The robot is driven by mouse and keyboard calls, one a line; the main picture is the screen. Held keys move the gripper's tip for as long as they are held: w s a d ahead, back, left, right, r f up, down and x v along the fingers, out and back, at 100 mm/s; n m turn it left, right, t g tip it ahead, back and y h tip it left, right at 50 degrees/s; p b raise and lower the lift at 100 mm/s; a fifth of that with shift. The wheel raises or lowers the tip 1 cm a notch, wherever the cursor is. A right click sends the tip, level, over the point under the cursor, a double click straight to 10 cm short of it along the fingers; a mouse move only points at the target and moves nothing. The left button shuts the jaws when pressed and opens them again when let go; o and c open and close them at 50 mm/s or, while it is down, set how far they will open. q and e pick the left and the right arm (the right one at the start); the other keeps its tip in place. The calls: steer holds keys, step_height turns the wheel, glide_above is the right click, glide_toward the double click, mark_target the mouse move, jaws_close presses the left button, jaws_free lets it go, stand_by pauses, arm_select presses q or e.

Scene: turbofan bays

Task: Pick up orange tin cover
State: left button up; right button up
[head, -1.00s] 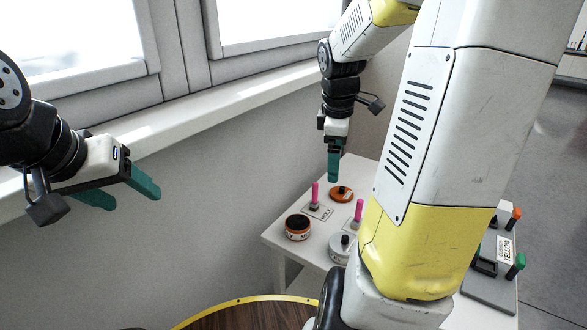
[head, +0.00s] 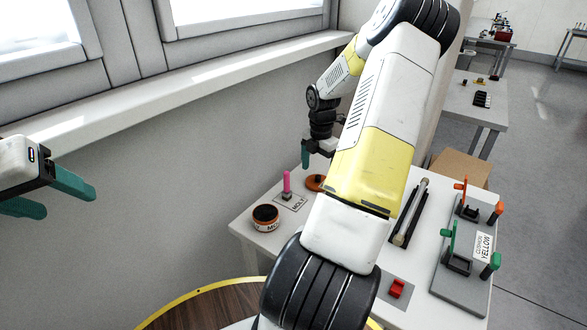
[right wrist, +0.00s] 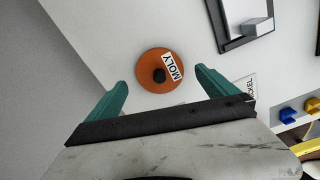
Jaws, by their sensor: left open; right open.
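The orange tin cover (head: 314,183) lies on the white table in the head view, partly hidden by my right arm. The right wrist view shows it as a round orange disc (right wrist: 146,62) with a black knob and a white MOLY label. My right gripper (right wrist: 159,80) is open and empty, with a green finger at either side of the cover's near edge in that view. In the head view the right gripper (head: 306,160) hangs just above and behind the cover. My left gripper (head: 66,198) is open and empty at the far left, away from the table.
An open tin with an orange band (head: 266,218) stands at the table's left side, near a pink-handled tool (head: 287,184) by a label. A black-framed tray (right wrist: 240,20) lies near the cover. A grey stand (head: 462,268) with orange and green clamps is at the right.

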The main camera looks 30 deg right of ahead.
mark_target(318, 176)
steer(key=shift+f, duration=1.35)
steer(key=c, duration=1.3)
steer(key=shift+r, duration=0.1)
steer(key=shift+c, duration=0.2)
step_height(318, 176, up, 10)
steer(key=shift+f, duration=0.1)
